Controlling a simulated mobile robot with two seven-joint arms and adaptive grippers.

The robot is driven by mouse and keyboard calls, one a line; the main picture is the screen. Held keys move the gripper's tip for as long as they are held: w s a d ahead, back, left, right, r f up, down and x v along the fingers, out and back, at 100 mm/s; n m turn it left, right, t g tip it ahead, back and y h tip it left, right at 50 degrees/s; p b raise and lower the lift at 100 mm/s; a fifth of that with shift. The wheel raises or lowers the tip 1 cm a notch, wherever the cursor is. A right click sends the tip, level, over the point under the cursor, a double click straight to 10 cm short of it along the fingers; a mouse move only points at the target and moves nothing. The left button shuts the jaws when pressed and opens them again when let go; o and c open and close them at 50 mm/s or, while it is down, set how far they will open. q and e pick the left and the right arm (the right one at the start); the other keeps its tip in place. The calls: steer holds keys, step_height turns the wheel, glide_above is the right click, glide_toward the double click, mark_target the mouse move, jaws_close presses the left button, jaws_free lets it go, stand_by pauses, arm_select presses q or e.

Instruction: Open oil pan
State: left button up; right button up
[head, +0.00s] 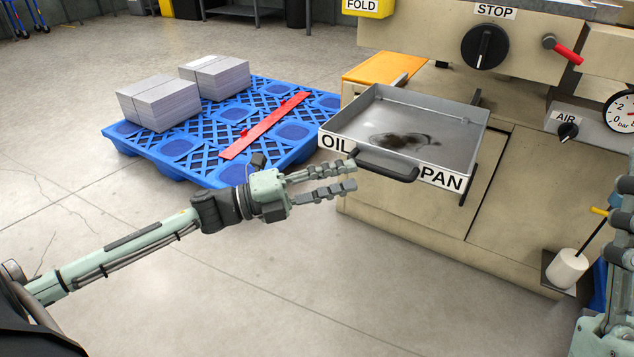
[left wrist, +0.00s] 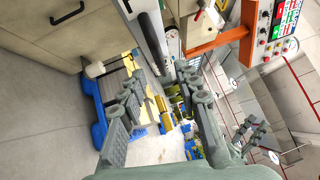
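The oil pan (head: 455,122) is a grey metal tray labelled OIL PAN. It sticks out from the front of the beige press, with a dark oily stain on its floor. Its dark bar handle (head: 387,165) is on the front face. My left gripper (head: 352,178) is just left of the handle, fingers apart and empty, pointing right. In the left wrist view a dark bar that looks like the handle (left wrist: 152,35) lies beyond the finger tips.
A blue pallet (head: 190,148) with grey sheet stacks (head: 160,103) and a red bar (head: 265,125) stands behind my left gripper. STOP knob (head: 485,47) is above the pan. The floor in front is clear.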

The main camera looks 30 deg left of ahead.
arm_select(q)
steer(key=v, duration=0.5)
steer(key=shift+a, duration=0.1)
stand_by(0.3)
